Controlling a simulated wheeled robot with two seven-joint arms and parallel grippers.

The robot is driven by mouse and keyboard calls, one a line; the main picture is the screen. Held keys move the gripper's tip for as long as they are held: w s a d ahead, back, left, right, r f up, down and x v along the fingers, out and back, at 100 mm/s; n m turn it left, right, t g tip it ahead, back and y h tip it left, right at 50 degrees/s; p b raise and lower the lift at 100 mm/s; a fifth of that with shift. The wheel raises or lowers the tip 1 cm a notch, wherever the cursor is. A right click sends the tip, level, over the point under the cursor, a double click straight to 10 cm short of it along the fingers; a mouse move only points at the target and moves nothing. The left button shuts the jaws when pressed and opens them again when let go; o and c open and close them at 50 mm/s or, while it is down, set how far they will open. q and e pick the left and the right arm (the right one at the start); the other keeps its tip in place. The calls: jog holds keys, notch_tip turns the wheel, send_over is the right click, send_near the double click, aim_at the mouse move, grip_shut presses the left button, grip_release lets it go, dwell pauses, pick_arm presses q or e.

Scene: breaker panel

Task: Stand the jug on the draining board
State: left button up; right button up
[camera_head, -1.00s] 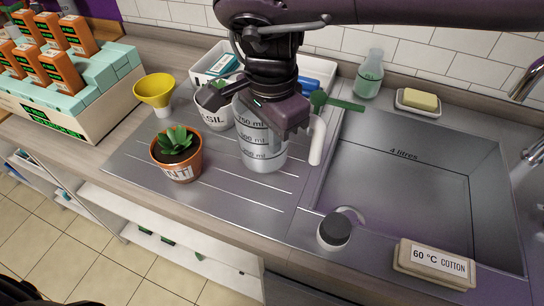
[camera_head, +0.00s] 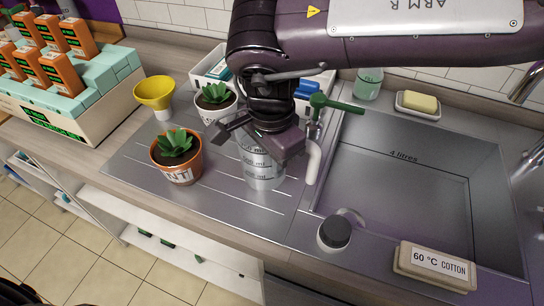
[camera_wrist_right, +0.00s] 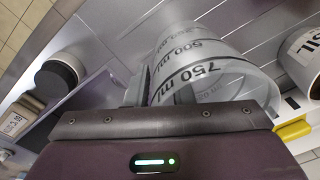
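In the right wrist view a dark finger lies along the wall of the jug (camera_wrist_right: 190,65), and the other finger is hidden. My left gripper is not in view.
A mint pot (camera_head: 180,172) stands close left of the jug, with a basil pot (camera_head: 213,108) and yellow funnel (camera_head: 155,93) behind. The sink basin (camera_head: 410,195) is right. A black-capped object (camera_head: 334,233) and a labelled block (camera_head: 433,266) lie along the front edge.

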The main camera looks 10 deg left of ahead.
jog(key=shift+o, duration=0.2)
notch_tip(320, 180, up, 12)
jog(key=shift+s+r+p, duration=0.2)
jog(key=shift+s+p, duration=0.15)
jog(key=shift+p, duration=0.1)
dwell(0.4)
